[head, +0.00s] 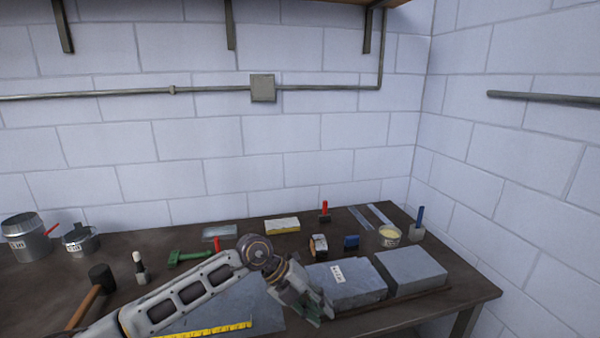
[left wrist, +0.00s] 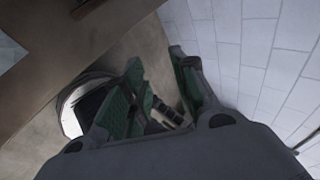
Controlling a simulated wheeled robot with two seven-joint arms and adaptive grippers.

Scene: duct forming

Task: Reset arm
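My left arm reaches in from the lower left in the head view. My left gripper (head: 318,308) points down and to the right at the front of the workbench, beside a grey block with a white label (head: 358,288). In the left wrist view the green-padded fingers of the left gripper (left wrist: 163,90) stand apart with a gap between them, and nothing is held there. Part of my own body shows beyond the fingers. My right gripper is in neither view.
The dark workbench (head: 474,288) holds a second grey block (head: 412,270), a mallet (head: 95,290), a metal sheet with a yellow tape measure (head: 215,328), metal pots (head: 27,240) and several small tools. A white block wall stands behind. A shelf hangs above.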

